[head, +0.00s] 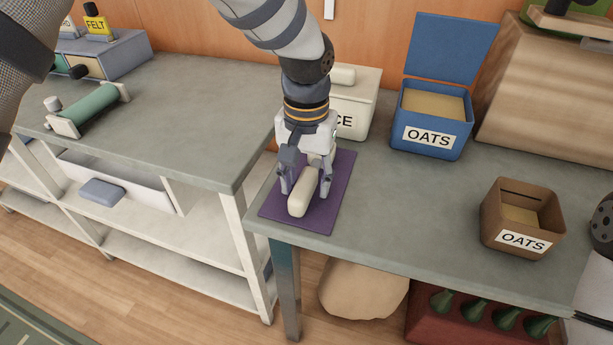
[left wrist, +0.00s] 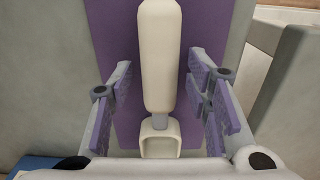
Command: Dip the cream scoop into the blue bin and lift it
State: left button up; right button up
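The cream scoop (head: 300,200) lies on a purple mat (head: 337,190) near the table's front edge. My left gripper (head: 304,187) points down over it, fingers on either side. In the left wrist view the scoop's handle (left wrist: 160,55) runs between the open fingers, with a visible gap on both sides. Its hollow cream end (left wrist: 160,139) lies closer to the gripper's palm. The blue bin (head: 427,149), labelled OATS, stands behind and right of the mat. Its lid (head: 450,48) is raised and tan oats show inside. My right gripper is not visible.
A cream bin (head: 360,115), its label ending in "CE", stands behind my left gripper, its top closed. A smaller brown OATS box (head: 497,232) stands open at the right front. The grey table (head: 410,195) is clear between mat and brown box.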

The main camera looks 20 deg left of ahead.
aim_at(305, 177)
pick_arm(q)
jog(key=shift+f, duration=0.15)
notch_tip(305, 177, up, 12)
jog(key=shift+r, duration=0.25)
jog(key=shift+o, duration=0.5)
jog(key=shift+s+a+f, duration=0.1)
dwell(0.3)
